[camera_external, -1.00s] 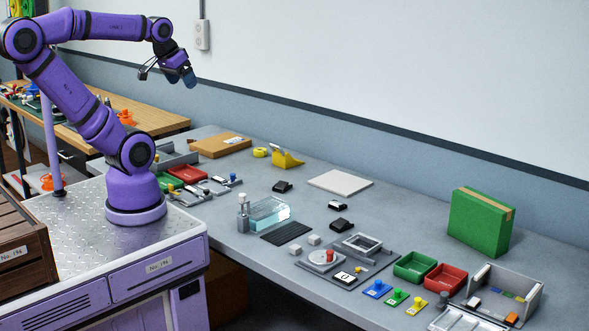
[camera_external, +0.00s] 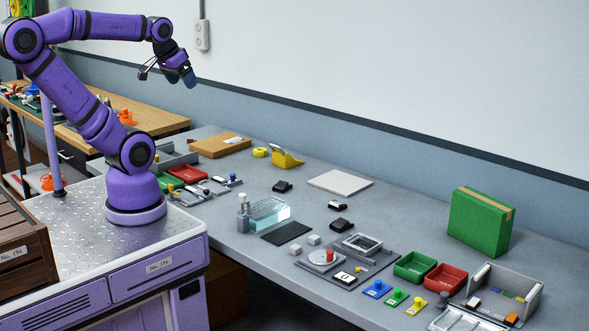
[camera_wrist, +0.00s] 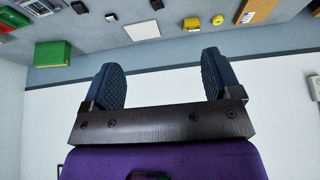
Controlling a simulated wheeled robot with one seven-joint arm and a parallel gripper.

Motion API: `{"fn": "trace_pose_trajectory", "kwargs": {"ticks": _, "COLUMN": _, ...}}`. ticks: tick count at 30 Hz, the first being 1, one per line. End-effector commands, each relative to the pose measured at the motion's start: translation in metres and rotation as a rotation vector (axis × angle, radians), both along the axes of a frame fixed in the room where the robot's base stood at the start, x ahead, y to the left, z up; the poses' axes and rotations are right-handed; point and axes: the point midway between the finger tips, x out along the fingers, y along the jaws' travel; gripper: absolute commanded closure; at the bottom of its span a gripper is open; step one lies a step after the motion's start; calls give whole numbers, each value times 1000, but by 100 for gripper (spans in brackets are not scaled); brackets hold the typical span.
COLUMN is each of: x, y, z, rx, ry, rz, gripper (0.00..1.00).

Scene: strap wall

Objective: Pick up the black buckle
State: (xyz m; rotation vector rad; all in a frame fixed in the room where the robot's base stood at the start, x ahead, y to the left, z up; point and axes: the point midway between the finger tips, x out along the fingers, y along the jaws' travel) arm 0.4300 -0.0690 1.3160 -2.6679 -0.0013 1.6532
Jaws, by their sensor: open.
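Several small dark pieces lie on the grey bench: a black piece (camera_external: 282,187) left of the white pad, a black-and-white piece (camera_external: 338,205), and a larger black piece (camera_external: 342,225) nearer the front. They are too small to tell which one is the black buckle. The same three show at the top of the wrist view, as a black piece (camera_wrist: 157,5), a black-and-white piece (camera_wrist: 111,17) and another black piece (camera_wrist: 78,7). My gripper (camera_external: 182,77) is raised high above the bench's far left end, well away from them. Its blue fingers (camera_wrist: 160,68) are apart with nothing between them.
A clear bottle-like block (camera_external: 268,212), a grey fixture plate (camera_external: 318,272), green (camera_external: 415,266) and red bins (camera_external: 446,279), and a grey tray (camera_external: 527,300) crowd the front. A green box (camera_external: 480,222) stands at the back right.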

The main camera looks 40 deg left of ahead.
Motion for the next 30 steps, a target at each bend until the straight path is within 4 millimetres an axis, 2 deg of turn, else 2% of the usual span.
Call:
{"fn": "trace_pose_trajectory", "kwargs": {"ticks": 2, "x": 0, "y": 0, "z": 0, "rx": 0, "ry": 0, "rz": 0, "gripper": 16}}
{"fn": "trace_pose_trajectory", "kwargs": {"ticks": 3, "x": 0, "y": 0, "z": 0, "rx": 0, "ry": 0, "rz": 0, "gripper": 22}}
{"fn": "trace_pose_trajectory", "kwargs": {"ticks": 11, "x": 0, "y": 0, "z": 0, "rx": 0, "ry": 1, "rz": 0, "gripper": 22}}
{"fn": "trace_pose_trajectory", "kwargs": {"ticks": 14, "x": 6, "y": 0, "z": 0, "rx": -1, "ry": 8, "rz": 3, "gripper": 22}}
{"fn": "trace_pose_trajectory", "kwargs": {"ticks": 17, "x": 21, "y": -1, "z": 1, "rx": -5, "ry": 26, "rz": 9, "gripper": 22}}
{"fn": "trace_pose_trajectory", "kwargs": {"ticks": 20, "x": 45, "y": -2, "z": 0, "rx": -12, "ry": 53, "rz": 18, "gripper": 22}}
{"fn": "trace_pose_trajectory", "kwargs": {"ticks": 26, "x": 99, "y": -4, "z": -9, "rx": -24, "ry": 109, "rz": 41, "gripper": 22}}
{"fn": "trace_pose_trajectory", "kwargs": {"ticks": 30, "x": 138, "y": -7, "z": -21, "rx": -31, "ry": 148, "rz": 60, "gripper": 22}}
